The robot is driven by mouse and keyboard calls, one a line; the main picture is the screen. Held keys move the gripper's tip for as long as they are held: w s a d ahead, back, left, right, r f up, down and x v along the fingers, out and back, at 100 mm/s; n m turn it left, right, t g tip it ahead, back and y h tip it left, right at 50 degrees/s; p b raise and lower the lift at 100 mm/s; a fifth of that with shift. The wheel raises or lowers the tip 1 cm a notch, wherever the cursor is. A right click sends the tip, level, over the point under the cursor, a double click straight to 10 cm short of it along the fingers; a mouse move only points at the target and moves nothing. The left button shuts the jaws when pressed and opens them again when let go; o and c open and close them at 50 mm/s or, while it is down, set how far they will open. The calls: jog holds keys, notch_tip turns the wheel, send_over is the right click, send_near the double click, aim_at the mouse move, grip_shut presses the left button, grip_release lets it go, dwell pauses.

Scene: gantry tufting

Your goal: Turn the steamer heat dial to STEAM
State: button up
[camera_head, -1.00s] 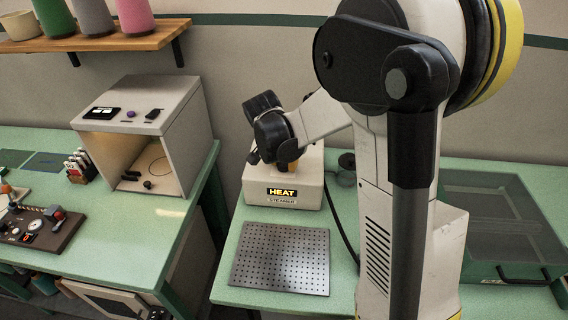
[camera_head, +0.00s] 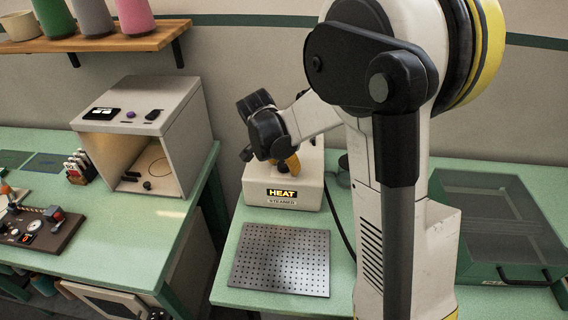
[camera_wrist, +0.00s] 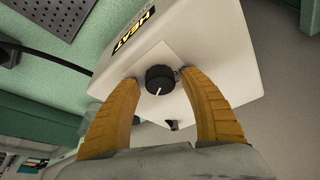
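The steamer (camera_head: 285,192) is a cream box with a HEAT label and a STEAMER label on its front, standing at the back of the right green table. In the wrist view its body (camera_wrist: 215,40) fills the middle. Its black heat dial (camera_wrist: 159,80) has a white pointer line and sits on a pale square plate. My gripper (camera_wrist: 158,92) is open, with one orange finger on each side of the dial and a gap to it on both sides. In the head view my gripper (camera_head: 289,163) is over the steamer and hides the dial. I cannot read any dial markings.
A perforated dark plate (camera_head: 281,259) lies in front of the steamer. A black cable (camera_head: 340,218) runs beside it on the right. A green case with a clear lid (camera_head: 500,225) stands at the right. An open-fronted booth (camera_head: 150,135) stands on the left table.

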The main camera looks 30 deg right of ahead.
jog(key=shift+r, duration=0.1)
jog(key=v, duration=1.1)
jog(key=shift+a+r, duration=0.2)
jog(key=shift+r, duration=0.15)
jog(key=shift+s, duration=0.15)
jog(key=s+a+f+n+t+y+b, duration=0.2)
jog(key=s+n, duration=0.4)
jog(key=s, duration=0.3)
jog(key=s+a+f+n+t+y+b, duration=0.2)
jog(key=s+a+n+t+b, duration=0.1)
jog(key=s+a+n, duration=0.2)
jog(key=s+n, duration=0.2)
jog(key=s, duration=0.2)
jog(key=shift+s+a+f, duration=0.2)
jog(key=shift+s, duration=0.2)
